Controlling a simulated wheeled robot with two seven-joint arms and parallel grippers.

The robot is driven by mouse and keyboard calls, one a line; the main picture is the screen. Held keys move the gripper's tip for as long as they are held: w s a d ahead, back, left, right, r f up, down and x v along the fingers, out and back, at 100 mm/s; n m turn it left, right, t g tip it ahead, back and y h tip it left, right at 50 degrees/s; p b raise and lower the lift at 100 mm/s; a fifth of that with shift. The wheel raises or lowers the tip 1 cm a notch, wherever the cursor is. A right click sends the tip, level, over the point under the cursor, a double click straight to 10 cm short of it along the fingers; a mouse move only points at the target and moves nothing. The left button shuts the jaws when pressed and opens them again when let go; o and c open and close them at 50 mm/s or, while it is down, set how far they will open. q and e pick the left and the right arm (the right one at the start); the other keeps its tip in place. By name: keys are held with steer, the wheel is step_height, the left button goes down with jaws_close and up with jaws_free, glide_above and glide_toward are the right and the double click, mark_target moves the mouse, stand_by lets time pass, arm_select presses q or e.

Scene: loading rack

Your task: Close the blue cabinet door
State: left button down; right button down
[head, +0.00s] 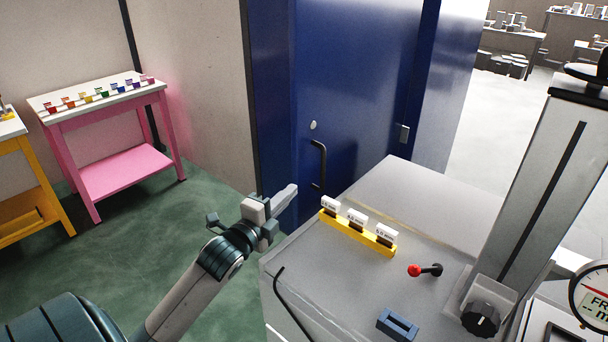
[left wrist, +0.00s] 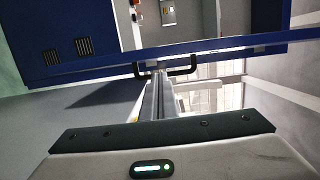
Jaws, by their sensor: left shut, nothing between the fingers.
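The blue cabinet door (head: 365,95) stands upright at the centre of the head view, with a black bar handle (head: 322,165) and a round lock (head: 312,125). My left gripper (head: 293,189) is shut and empty. Its tips point toward the door, just below and left of the handle in the picture; contact cannot be told. In the left wrist view, the closed fingers (left wrist: 158,76) reach toward the handle (left wrist: 182,68) on a long blue strip. Grey space shows beyond this strip, beside a vented blue panel (left wrist: 65,50). My right gripper is out of view.
A grey worktop (head: 430,205) stands right of my left gripper, with a yellow holder (head: 355,235), a red-knobbed lever (head: 414,270) and a blue block (head: 397,324). A pink table (head: 125,170) stands at left. Green floor (head: 190,225) is clear between.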

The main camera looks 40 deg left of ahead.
mark_target(303, 179)
arm_select(q)
steer(key=w, duration=0.2)
steer(key=w+p, duration=0.1)
steer(key=w, duration=0.2)
steer(key=w+p, duration=0.1)
steer(key=w, duration=0.1)
steer(key=shift+w+a, duration=0.4)
steer(key=shift+w, duration=0.1)
steer(key=shift+a, duration=0.1)
